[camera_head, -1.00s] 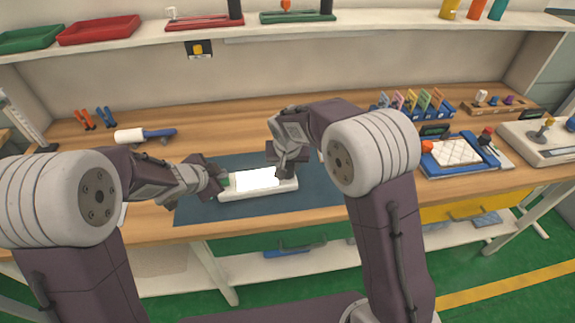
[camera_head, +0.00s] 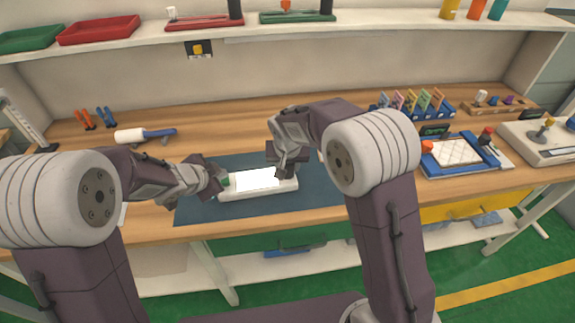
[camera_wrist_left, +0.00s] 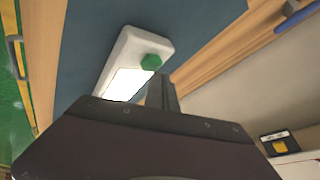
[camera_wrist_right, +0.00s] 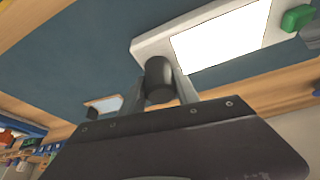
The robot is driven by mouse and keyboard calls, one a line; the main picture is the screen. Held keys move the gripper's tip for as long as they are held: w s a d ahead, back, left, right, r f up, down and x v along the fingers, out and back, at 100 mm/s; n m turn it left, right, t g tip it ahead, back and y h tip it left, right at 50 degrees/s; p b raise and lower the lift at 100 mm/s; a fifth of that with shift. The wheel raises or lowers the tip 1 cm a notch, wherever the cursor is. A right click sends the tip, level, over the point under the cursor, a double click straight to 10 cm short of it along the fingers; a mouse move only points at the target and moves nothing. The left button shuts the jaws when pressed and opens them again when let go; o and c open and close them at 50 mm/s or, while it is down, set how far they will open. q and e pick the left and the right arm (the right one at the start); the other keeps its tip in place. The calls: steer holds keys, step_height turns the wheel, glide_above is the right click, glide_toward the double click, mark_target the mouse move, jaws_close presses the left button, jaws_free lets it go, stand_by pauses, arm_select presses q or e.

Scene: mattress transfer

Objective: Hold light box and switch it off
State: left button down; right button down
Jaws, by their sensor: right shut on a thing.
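The light box (camera_head: 230,193) is a white slab with a brightly lit panel, lying on the blue mat (camera_head: 195,207). It also shows in the left wrist view (camera_wrist_left: 133,42) and the right wrist view (camera_wrist_right: 150,45). A green button (camera_wrist_left: 151,62) sits at its left end; it also shows in the right wrist view (camera_wrist_right: 296,18). My left gripper (camera_head: 220,181) is beside that button with its fingers together; I cannot tell whether they touch it. My right gripper (camera_wrist_right: 160,82) is shut on a dark cylindrical grip (camera_wrist_right: 158,72) at the box's right end.
A white roller with a blue handle (camera_head: 145,135) lies behind the mat on the left. Orange and blue pliers (camera_head: 95,118) stand behind it. A blue tray (camera_head: 455,168) and a joystick console (camera_head: 545,145) are on the right. The rear middle of the table is clear.

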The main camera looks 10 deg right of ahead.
mark_target(223, 183)
arm_select(q)
steer(key=shift+f, duration=0.1)
stand_by(0.4)
steer(key=shift+f, duration=0.55)
arm_select(e)
steer(key=shift+r, duration=0.1)
arm_select(q)
steer(key=shift+r, duration=0.85)
steer(key=shift+r, duration=2.9)
arm_select(e)
steer(key=c, duration=0.8)
jaws_free()
